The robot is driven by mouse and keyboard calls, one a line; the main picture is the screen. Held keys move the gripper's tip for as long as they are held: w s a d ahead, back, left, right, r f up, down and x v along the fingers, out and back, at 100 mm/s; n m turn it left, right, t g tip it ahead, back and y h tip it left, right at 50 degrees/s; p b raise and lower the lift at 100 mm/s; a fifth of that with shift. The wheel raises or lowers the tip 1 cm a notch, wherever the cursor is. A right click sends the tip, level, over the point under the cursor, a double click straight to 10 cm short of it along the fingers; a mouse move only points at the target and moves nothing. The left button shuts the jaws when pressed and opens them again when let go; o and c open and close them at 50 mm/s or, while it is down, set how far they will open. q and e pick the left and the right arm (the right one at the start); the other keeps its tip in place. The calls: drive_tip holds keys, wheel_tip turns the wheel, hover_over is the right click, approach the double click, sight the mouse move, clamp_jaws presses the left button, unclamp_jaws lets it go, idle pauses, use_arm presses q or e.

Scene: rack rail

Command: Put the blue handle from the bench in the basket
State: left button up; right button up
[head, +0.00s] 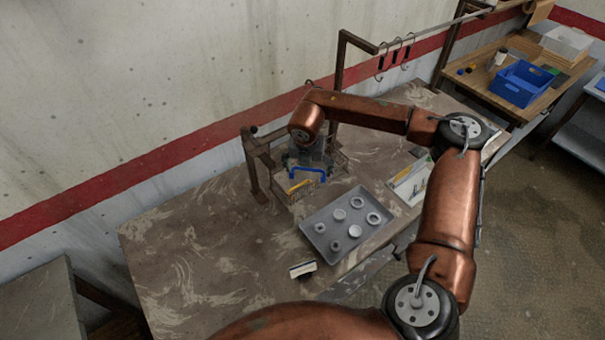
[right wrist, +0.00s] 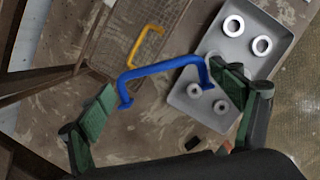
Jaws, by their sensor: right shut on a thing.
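The blue handle is a U-shaped bar, seen in the head view (head: 308,170) and large in the right wrist view (right wrist: 162,68). My right gripper (head: 312,160) is shut on it; in the right wrist view the green-padded fingers (right wrist: 163,80) sit at its two ends. The handle is above the bench (head: 200,260). The wire basket (right wrist: 103,38) is just beyond the handle in the right wrist view, with a yellow handle (right wrist: 147,44) in or behind its mesh. In the head view my wrist partly hides the basket (head: 283,194). My left gripper is out of view.
A grey tray (head: 318,222) with several metal rings and discs lies on the bench beside the basket. A brown post frame with a rail (head: 340,60) and hooks stands behind. A small black-and-white block (head: 302,268) lies near the front edge. The left bench area is clear.

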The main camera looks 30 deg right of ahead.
sight(301, 169)
drive_tip(key=w+f, duration=0.4)
drive_tip(key=w+f+p, duration=0.1)
drive_tip(key=f, duration=0.1)
drive_tip(key=shift+w+d+f, duration=0.2)
drive_tip(key=shift+w+d, duration=0.2)
wheel_tip(301, 169, down, 3)
drive_tip(key=shift+p, duration=0.4)
drive_tip(key=o, duration=1.1)
drive_tip(key=b+v, duration=0.2)
drive_tip(key=v, duration=1)
